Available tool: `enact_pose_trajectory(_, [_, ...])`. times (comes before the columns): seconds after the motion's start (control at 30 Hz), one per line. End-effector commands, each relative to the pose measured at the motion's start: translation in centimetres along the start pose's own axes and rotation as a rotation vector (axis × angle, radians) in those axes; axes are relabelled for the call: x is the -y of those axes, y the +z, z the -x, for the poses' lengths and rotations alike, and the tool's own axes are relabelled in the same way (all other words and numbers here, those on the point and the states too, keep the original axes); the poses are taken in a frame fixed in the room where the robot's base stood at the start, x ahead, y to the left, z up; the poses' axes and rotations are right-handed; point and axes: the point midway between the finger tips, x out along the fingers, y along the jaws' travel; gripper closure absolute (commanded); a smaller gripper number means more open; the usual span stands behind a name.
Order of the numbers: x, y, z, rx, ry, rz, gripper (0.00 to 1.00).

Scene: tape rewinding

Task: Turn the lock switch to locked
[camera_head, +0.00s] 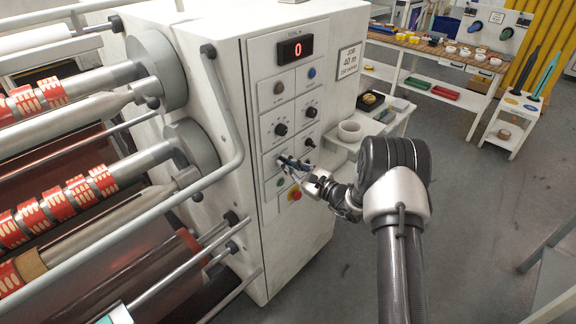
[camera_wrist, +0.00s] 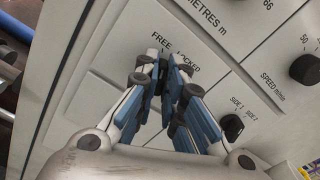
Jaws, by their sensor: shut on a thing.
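The control panel (camera_head: 293,90) is on the front of the white machine. In the wrist view the panel carries a label reading FREE and LOCKED (camera_wrist: 176,51), with the lock switch just below it. My gripper (camera_wrist: 162,70) has its blue-padded fingers closed on the lock switch. The fingers hide nearly all of the switch, so I cannot tell which way it points. In the head view my gripper (camera_head: 284,163) reaches the panel's lower left from the right, and the switch is hidden behind the fingers.
A side-selector knob (camera_wrist: 232,126) and a speed knob (camera_wrist: 305,68) sit to the right. A red display (camera_head: 296,49) reads 0. A red button (camera_head: 295,193) lies below my gripper. A curved handrail (camera_head: 222,110) stands left of the panel. Open floor (camera_head: 470,215) lies to the right.

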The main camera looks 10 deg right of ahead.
Motion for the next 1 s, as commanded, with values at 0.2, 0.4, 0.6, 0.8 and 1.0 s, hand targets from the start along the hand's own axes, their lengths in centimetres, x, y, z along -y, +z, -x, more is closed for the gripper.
enact_pose_trajectory(0.2, [0.06, -0.01, 0.00, 0.000, 0.000, -0.158, 1.00])
enact_pose_trajectory(0.4, [0.14, -0.01, 0.00, 0.000, 0.001, -0.347, 1.00])
enact_pose_trajectory(0.6, [0.22, -0.03, 0.00, 0.000, 0.001, -0.536, 1.00])
enact_pose_trajectory(0.8, [0.30, -0.04, -0.01, 0.000, 0.001, -0.708, 1.00])
enact_pose_trajectory(1.0, [0.35, -0.06, -0.01, 0.001, 0.001, -0.842, 1.00])
